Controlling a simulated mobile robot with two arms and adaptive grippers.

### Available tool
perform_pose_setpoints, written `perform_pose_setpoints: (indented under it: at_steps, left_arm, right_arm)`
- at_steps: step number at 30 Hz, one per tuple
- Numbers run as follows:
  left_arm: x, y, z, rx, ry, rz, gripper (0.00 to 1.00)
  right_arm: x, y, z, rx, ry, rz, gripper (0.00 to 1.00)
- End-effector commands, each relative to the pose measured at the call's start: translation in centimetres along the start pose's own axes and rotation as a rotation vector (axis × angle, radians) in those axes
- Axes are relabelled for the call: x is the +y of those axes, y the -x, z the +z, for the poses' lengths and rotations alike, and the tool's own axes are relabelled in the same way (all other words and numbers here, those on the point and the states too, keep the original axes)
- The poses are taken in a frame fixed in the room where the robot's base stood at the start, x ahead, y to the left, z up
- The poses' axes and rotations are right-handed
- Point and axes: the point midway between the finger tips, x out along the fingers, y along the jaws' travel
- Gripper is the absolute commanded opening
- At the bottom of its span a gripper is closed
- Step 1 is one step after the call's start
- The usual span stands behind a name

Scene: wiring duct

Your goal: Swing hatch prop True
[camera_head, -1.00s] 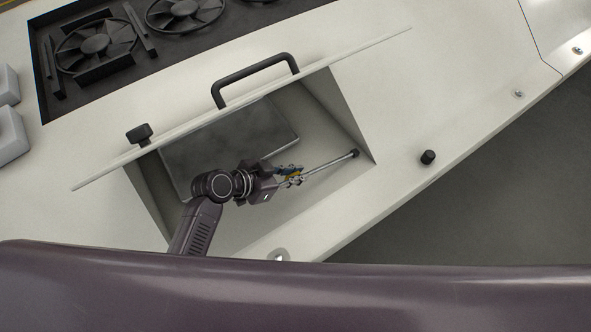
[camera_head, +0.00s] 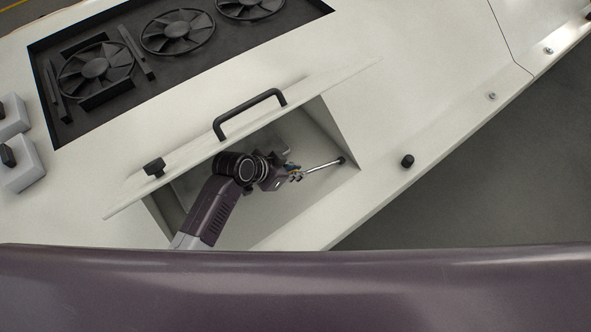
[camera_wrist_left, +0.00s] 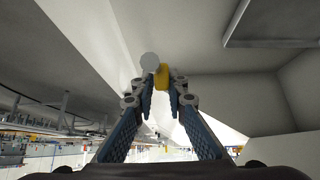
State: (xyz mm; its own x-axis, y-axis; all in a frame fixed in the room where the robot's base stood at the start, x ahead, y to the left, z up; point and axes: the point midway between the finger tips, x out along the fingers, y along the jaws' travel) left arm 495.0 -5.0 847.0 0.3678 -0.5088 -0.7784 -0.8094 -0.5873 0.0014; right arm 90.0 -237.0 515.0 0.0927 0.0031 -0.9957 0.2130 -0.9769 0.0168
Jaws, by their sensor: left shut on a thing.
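The hatch lid (camera_head: 318,88) stands raised over a rectangular opening, seen nearly edge-on, with a black handle (camera_head: 249,115) on it. The hatch prop (camera_head: 324,165) is a thin metal rod, its black-tipped far end at the right side of the opening. My left gripper (camera_head: 294,173) is inside the opening, below the lid, shut on the rod's near end. In the left wrist view the fingers (camera_wrist_left: 160,100) stand on both sides of a yellow piece (camera_wrist_left: 162,77) with a pale round end beside it. My right gripper is in neither view.
A black latch knob (camera_head: 154,167) sits at the lid's left end. A black peg (camera_head: 407,161) stands on the white surface right of the opening. Fans (camera_head: 178,32) sit in a dark recess at the back. White boxes (camera_head: 18,172) are at the left.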

Motion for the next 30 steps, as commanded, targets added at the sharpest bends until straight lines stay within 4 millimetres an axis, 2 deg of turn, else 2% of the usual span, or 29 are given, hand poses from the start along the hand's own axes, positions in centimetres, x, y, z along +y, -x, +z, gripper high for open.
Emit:
perform_pose_setpoints:
  at_steps: [1,5,6,9,20,23,27,30]
  left_arm:
    - [-0.8,0.2,-0.4,0.010,-0.003,-0.017,0.00]
    - [-0.8,0.2,-0.4,0.010,-0.003,-0.017,0.00]
    - [-0.8,0.2,-0.4,0.010,-0.003,-0.017,0.16]
    - [-0.7,0.2,-0.3,0.009,-0.003,-0.015,0.27]
    - [-0.4,0.4,-0.1,0.004,-0.002,-0.008,0.28]
    - [-0.5,1.2,0.0,0.004,-0.004,-0.009,0.28]
    - [-0.8,3.5,-0.1,0.006,-0.005,-0.013,0.28]
    - [-0.6,5.0,2.5,-0.001,-0.002,-0.011,0.28]
  right_arm:
    - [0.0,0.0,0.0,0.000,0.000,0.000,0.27]
    - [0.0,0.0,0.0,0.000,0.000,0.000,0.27]
    - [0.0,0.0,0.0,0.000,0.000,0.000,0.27]
    - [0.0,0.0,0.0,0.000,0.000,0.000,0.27]
    - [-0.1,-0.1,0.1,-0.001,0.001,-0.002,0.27]
    - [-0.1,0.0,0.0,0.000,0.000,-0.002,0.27]
    - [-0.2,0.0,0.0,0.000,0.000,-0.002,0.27]
    - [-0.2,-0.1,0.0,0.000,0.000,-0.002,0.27]
